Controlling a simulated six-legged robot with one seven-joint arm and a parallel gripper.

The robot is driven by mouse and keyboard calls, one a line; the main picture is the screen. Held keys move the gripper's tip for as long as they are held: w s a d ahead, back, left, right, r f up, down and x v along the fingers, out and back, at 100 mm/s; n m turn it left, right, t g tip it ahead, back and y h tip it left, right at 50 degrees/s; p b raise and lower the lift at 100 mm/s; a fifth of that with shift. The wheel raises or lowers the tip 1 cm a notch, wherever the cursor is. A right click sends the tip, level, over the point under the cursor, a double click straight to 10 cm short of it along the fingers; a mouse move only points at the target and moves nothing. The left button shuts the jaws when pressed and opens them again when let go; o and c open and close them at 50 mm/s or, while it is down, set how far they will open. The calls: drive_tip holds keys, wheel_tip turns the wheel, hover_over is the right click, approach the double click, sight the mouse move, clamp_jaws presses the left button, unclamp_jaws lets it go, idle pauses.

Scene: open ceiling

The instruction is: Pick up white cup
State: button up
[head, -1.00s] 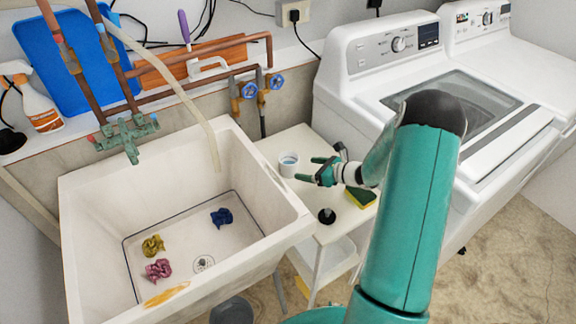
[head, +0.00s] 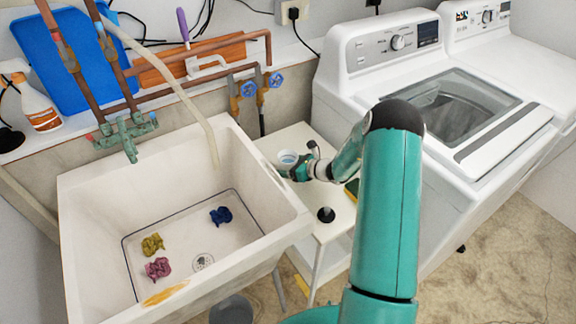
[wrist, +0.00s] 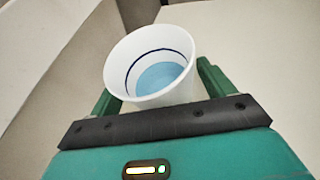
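The white cup (head: 287,157) stands upright on the small white side table between the sink and the washer. In the wrist view the cup (wrist: 150,65) has a dark blue ring inside and a light blue bottom. My gripper (head: 292,169) is down at the cup. In the wrist view the green fingers of my gripper (wrist: 158,86) are apart, one on each side of the cup, and a small gap shows by the right finger. The lower part of the cup is hidden by the gripper body.
The sink (head: 75,215) lies left of the side table (head: 335,205). A black round object (head: 326,215) and a partly hidden sponge (head: 352,190) are on the table. The washer (head: 335,105) stands to the right, and pipes with blue valves (head: 274,82) run behind.

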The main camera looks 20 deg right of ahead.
drive_tip(key=c, duration=1)
drive_tip(key=shift+r, duration=0.1)
